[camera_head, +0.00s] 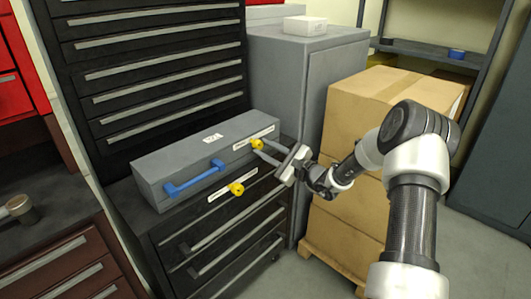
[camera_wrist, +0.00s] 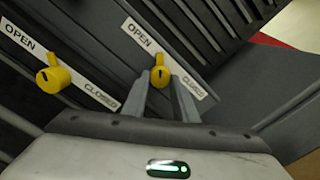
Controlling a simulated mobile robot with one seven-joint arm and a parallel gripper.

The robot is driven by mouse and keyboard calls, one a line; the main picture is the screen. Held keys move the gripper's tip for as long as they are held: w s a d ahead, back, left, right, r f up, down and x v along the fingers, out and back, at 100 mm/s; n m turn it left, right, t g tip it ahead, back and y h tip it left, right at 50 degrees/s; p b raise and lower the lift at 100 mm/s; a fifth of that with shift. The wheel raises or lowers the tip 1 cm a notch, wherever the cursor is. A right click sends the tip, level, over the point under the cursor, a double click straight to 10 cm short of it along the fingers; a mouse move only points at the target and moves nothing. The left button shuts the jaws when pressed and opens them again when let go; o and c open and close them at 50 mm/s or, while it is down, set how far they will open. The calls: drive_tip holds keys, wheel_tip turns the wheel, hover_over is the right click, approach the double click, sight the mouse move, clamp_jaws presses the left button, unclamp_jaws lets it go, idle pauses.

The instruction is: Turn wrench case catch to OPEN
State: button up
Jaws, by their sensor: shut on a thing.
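The wrench case appears to be the long grey case (camera_head: 190,165) with a blue handle (camera_head: 195,179), on a dark drawer cabinet. Its yellow catch (camera_head: 257,144) sits at the right of its front, on a white label. In the wrist view that catch (camera_wrist: 160,76) lies between my gripper's fingers (camera_wrist: 161,92). My gripper (camera_head: 262,151) is shut on it. The label there reads OPEN at upper left and CLOSED at lower right. The catch's narrow end points up in that picture, not squarely at either word. The fingers hide part of the label.
A second yellow catch (camera_head: 236,189) with a like label is on the cabinet front below; it also shows in the wrist view (camera_wrist: 55,76). Cardboard boxes (camera_head: 350,120) are stacked on a pallet beside my arm. A grey cabinet (camera_head: 300,80) stands behind.

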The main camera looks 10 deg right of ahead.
idle(0.4)
drive_tip(key=o, duration=1.1)
drive_tip(key=p+v, duration=0.2)
drive_tip(key=v, duration=1.5)
drive_tip(key=shift+s+d, duration=0.15)
drive_tip(key=shift+d, duration=0.05)
